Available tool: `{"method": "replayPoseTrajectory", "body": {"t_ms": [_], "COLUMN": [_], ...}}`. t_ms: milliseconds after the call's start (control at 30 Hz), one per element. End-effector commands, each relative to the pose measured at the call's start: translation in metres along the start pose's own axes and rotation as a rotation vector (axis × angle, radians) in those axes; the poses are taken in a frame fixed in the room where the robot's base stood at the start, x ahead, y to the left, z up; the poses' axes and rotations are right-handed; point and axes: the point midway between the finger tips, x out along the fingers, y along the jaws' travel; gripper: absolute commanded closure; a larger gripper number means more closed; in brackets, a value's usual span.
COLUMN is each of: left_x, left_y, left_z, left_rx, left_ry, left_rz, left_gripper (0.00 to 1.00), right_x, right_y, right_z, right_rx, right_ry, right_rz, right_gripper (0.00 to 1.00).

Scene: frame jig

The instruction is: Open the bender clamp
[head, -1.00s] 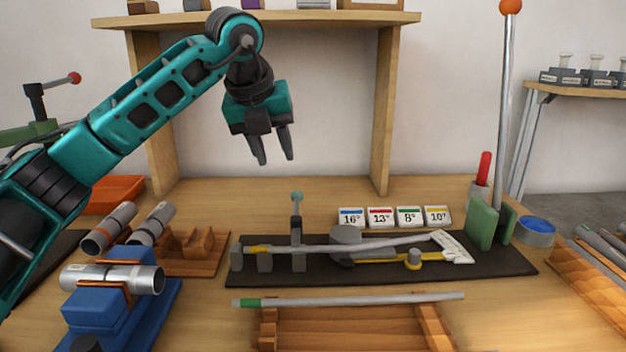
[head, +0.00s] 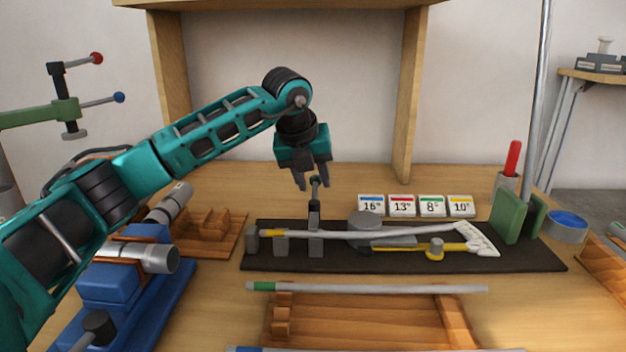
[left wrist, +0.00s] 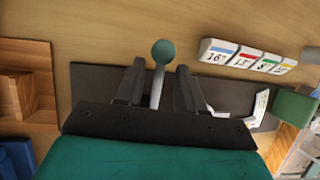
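The bender clamp's lever (head: 315,205) stands upright near the left part of the black bender base (head: 400,263). A tube (head: 350,234) with a yellow band near its left end lies along the bender, past the round grey former (head: 366,222). My left gripper (head: 312,185) points down at the lever's top. In the left wrist view the lever's teal ball knob (left wrist: 162,52) shows between my open fingers (left wrist: 158,85), with gaps visible on both sides. The head view does not show clearly how deep the knob sits between them. My right gripper is not in view.
Angle cards (head: 416,206) stand behind the bender. A green block (head: 508,214) and a tall metal bar (head: 541,90) are at its right. A wooden rack (head: 370,320) with a green-ended tube (head: 380,288) lies in front. A blue fixture (head: 120,290) stands at left.

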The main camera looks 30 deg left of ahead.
Motion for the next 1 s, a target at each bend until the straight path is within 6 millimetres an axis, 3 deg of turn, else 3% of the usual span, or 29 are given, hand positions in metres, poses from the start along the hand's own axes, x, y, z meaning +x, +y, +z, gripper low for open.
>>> {"method": "replayPoseTrajectory", "body": {"t_ms": [333, 700, 1000], "left_x": [0.0037, 0.0035, 0.0034], "left_y": [-0.0002, -0.0002, -0.0002], "left_z": [-0.0001, -0.0002, -0.0002], "left_rx": [0.0, 0.0, 0.0], "left_ry": [0.0, 0.001, 0.001], "left_rz": [0.0, 0.0, 0.0], "left_gripper": [0.63, 0.98, 1.0], "right_x": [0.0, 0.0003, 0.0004], "right_y": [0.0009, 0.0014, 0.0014], "right_z": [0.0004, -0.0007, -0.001], "right_rx": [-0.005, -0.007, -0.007], "right_ry": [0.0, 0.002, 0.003], "right_rz": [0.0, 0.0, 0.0], "right_gripper": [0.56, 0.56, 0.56]}}
